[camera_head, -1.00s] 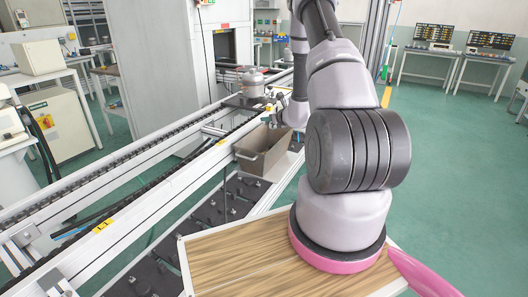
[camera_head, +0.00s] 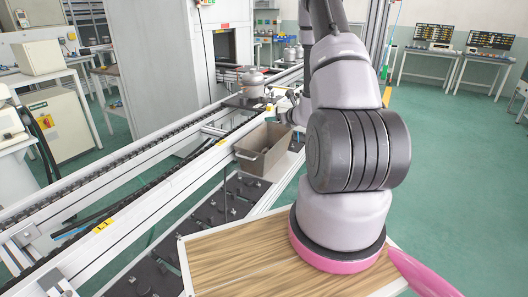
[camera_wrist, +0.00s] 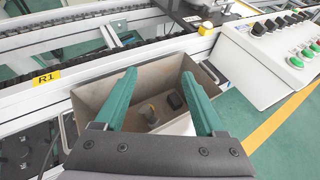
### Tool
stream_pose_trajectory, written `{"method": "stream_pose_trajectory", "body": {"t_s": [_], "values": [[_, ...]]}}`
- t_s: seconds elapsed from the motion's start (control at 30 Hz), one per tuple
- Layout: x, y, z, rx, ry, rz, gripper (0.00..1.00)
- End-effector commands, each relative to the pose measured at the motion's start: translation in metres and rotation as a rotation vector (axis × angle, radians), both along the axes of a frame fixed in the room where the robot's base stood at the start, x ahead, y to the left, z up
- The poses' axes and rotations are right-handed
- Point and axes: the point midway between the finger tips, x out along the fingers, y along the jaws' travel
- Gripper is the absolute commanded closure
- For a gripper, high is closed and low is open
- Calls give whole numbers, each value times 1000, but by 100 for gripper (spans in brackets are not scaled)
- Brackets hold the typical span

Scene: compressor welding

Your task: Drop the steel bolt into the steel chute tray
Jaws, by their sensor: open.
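The steel chute tray (camera_head: 276,163) is a grey-brown open bin with a handle on its side, beside the conveyor in the head view. It also shows in the wrist view (camera_wrist: 88,98), below my gripper. My gripper (camera_wrist: 160,75) is open, with its two green fingers spread over the tray and nothing between them.
A conveyor (camera_head: 130,165) runs along the tray's left, with a metal compressor (camera_head: 253,82) at the back. In the wrist view, a white control panel (camera_wrist: 262,55) with green and black buttons stands to the right. A wood-topped surface (camera_head: 240,255) is in front.

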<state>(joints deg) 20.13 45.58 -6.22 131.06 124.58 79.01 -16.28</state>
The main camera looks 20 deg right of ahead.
Motion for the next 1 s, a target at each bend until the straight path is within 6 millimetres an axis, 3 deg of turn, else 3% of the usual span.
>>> {"method": "stream_pose_trajectory", "body": {"t_s": [0.1, 0.3, 0.77, 0.87, 1.0], "values": [[-20, -2, 9, 0, 0, -1, 28], [-38, -4, 15, 0, 0, 0, 28], [-39, -3, 18, -1, -2, 6, 28], [-36, 10, 32, -8, -18, 57, 28], [-32, 62, 86, -52, -74, 264, 28]]}}
